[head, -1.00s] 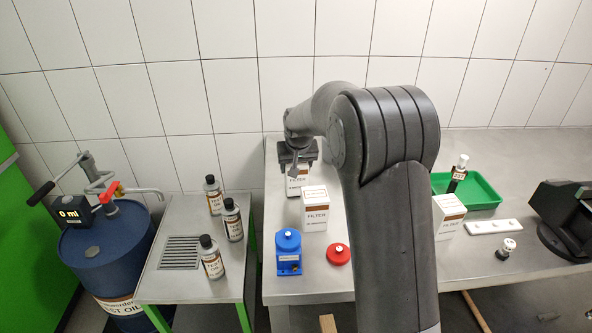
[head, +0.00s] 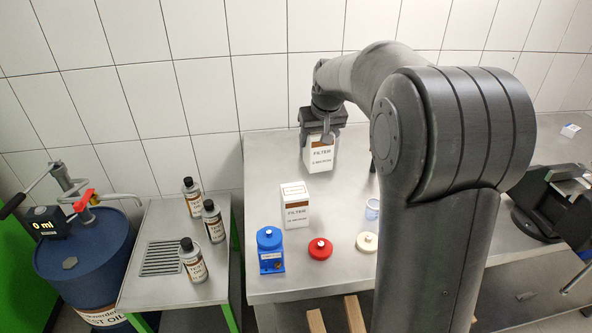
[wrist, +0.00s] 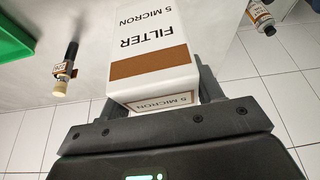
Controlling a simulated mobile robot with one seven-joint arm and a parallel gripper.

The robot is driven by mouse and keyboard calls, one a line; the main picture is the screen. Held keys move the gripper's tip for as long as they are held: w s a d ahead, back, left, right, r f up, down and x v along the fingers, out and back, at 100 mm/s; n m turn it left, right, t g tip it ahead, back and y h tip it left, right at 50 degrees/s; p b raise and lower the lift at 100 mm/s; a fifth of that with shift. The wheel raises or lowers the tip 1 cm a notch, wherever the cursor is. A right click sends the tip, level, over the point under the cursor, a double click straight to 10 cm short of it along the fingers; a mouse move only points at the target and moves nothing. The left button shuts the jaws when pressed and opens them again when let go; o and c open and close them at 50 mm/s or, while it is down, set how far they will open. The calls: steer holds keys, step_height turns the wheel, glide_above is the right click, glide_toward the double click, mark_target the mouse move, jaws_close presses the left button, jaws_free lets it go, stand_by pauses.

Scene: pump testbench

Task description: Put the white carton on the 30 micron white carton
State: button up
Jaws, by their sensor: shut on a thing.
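My gripper (head: 322,135) is shut on a white carton (head: 320,154) with a brown band, near the back of the steel table. In the wrist view this carton (wrist: 152,55) reads "FILTER" and "5 MICRON" and sits between the fingers. I cannot tell how far it is above the table. A second white carton (head: 295,208) with a brown band stands upright on the table, nearer and to the left of the held one. Its micron number is too small to read.
A blue pump part (head: 270,252), a red cap (head: 320,249) and a cream cap (head: 367,243) stand along the front edge. Several bottles (head: 213,222) stand on the left side table. A green tray (wrist: 14,38) shows in the wrist view. The middle of the steel table is fairly clear.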

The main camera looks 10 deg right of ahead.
steer(key=s+d+r+n+y, duration=0.1)
steer(key=s+d+r+n, duration=0.2)
steer(key=s+r, duration=0.8)
steer(key=shift+w+a+f, duration=0.55)
steer(key=shift+a+f, duration=1.25)
steer(key=shift+f, duration=0.25)
steer(key=shift+w+a+f, duration=0.5)
steer(key=shift+a+f, duration=1.25)
steer(key=shift+f, duration=0.3)
steer(key=shift+w+a+f, duration=0.55)
steer(key=shift+a+f, duration=1.25)
steer(key=shift+f, duration=0.25)
steer(key=o, duration=1.1)
steer(key=shift+f, duration=0.15)
